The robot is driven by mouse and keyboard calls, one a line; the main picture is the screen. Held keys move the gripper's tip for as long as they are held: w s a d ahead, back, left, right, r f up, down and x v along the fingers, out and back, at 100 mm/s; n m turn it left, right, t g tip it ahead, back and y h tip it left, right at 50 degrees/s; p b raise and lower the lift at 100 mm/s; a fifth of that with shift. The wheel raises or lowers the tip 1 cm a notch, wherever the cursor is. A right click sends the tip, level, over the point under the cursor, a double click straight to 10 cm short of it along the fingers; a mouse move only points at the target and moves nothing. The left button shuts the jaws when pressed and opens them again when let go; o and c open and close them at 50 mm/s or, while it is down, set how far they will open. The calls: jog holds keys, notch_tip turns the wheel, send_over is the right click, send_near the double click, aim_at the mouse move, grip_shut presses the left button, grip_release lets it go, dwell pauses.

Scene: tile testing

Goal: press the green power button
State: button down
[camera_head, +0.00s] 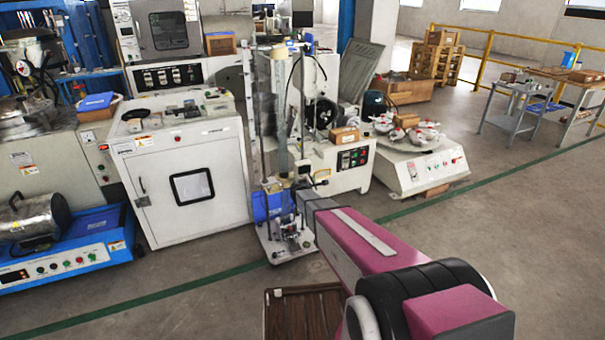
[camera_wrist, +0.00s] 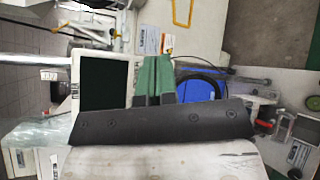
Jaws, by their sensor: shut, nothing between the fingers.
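My gripper (camera_wrist: 155,60) shows in the wrist view as two green fingers side by side, closed together with nothing between them, in front of a dark mount. In the head view my pink arm reaches toward the tall test stand with a blue motor housing (camera_head: 270,204); the fingertips are not clear there. Several machines carry small buttons: the box-shaped machine's dark control panel (camera_head: 352,159), the white low machine (camera_head: 422,170) and the blue bench unit (camera_head: 70,262). I cannot tell which holds the green power button.
A white cabinet (camera_head: 210,215) with a dark window stands left of the stand. A blue part (camera_wrist: 198,92) with a black cable is right of the fingers. Open floor (camera_head: 480,240) lies at right.

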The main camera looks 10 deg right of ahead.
jog(key=shift+w, duration=0.1)
dwell(0.3)
jog(key=shift+s+d, duration=0.15)
jog(key=shift+s, duration=0.4)
jog(key=shift+s+d, duration=0.3)
jog(key=shift+s, duration=0.65)
jog(key=shift+s+d, duration=0.3)
jog(key=shift+s, duration=0.65)
jog(key=shift+s+d, duration=0.3)
jog(key=shift+s, duration=0.65)
